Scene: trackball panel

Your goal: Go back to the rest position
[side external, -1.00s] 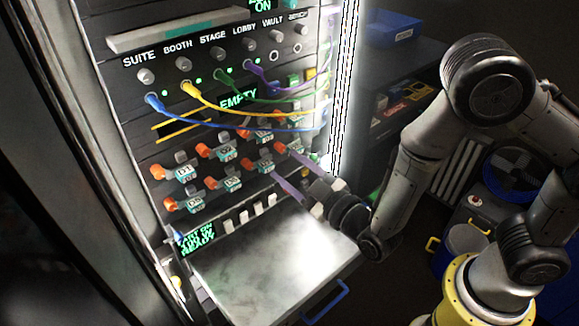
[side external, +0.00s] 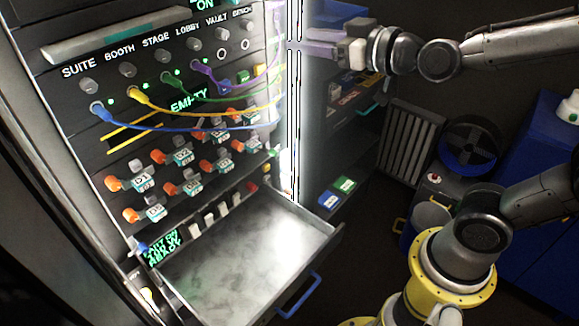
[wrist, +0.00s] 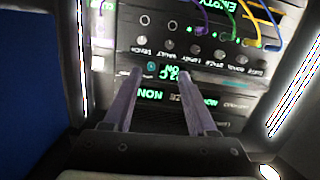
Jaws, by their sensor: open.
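My gripper (side external: 312,42) is at the top of the side external view, raised beside the upper right of the panel (side external: 104,166). Its two pale purple fingers point left toward the rack's lit edge. In the wrist view my gripper (wrist: 158,105) has its two fingers apart with nothing between them. Beyond the fingers the wrist view shows the panel's knobs, cables and green displays upside down. My gripper appears clear of the panel, though the exact gap cannot be told.
An open metal drawer (side external: 235,255) with a blue handle juts out below the panel. Blue, yellow, green and purple cables hang across the panel face. Orange-knobbed modules (side external: 183,155) sit in rows. Shelves with boxes (side external: 343,186) stand behind, and a blue cabinet (side external: 540,215) is at right.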

